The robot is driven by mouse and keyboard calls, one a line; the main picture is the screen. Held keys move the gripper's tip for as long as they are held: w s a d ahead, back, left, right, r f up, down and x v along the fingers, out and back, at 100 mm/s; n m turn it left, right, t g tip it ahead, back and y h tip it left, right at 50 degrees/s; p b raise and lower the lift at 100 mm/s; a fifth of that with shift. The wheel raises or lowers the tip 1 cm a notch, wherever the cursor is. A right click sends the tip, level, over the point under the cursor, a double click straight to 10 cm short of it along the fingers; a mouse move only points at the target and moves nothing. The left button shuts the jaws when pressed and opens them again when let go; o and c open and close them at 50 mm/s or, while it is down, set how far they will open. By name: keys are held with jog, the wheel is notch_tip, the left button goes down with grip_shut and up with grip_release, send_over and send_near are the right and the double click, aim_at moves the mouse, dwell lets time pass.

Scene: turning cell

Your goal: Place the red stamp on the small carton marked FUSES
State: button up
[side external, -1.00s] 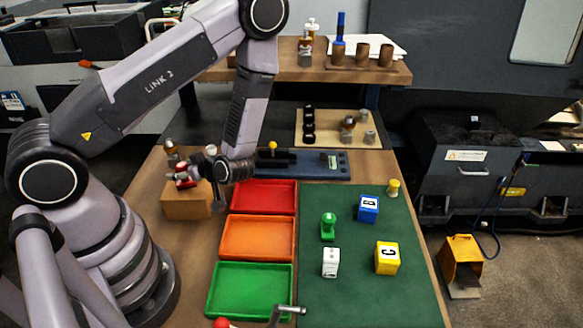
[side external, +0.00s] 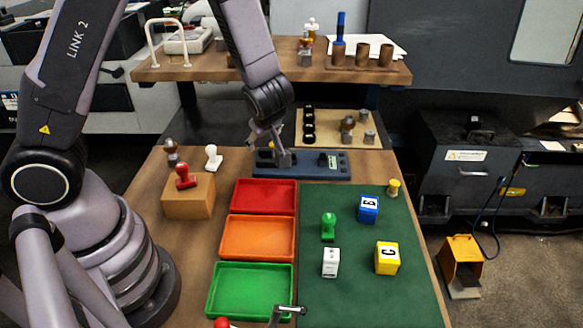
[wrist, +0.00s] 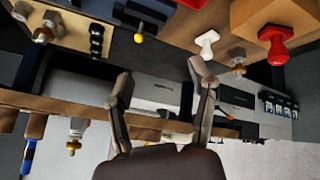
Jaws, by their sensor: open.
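The red stamp (side external: 183,180) stands upright on top of a small brown carton (side external: 188,201), left of the coloured trays. No FUSES marking is readable on the carton. In the wrist view the red stamp (wrist: 275,45) and part of the carton (wrist: 290,14) show at the upper right. My gripper (side external: 270,145) is well to the right of the carton, above the blue-grey plate. In the wrist view my gripper (wrist: 161,82) has its fingers apart with nothing between them.
A white stamp (side external: 213,158) and a brown-knobbed stamp (side external: 171,157) stand behind the carton. Red (side external: 264,196), orange (side external: 257,237) and green (side external: 250,289) trays lie to its right. A green mat (side external: 350,295) holds blocks and a green stamp (side external: 328,227).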

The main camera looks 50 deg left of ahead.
jog(key=w+d+r+m+t+h, duration=0.3)
jog(key=d+r+m+t+h, duration=0.15)
jog(key=r, duration=0.55)
jog(key=s+d+r+m+h, duration=0.3)
jog(key=s+r+m+h, duration=0.2)
jog(key=r, duration=0.3)
jog(key=s+a+r+m+g+y, duration=0.1)
jog(key=s+a+m, duration=0.3)
jog(key=s, duration=0.5)
jog(key=s+a+r+m+g+y, duration=0.2)
jog(key=s+a+m, duration=0.1)
jog(key=s, duration=0.6)
jog(key=shift+s+a+r+m, duration=0.15)
jog(key=shift+s+a+m, duration=0.25)
jog(key=shift+a, duration=0.2)
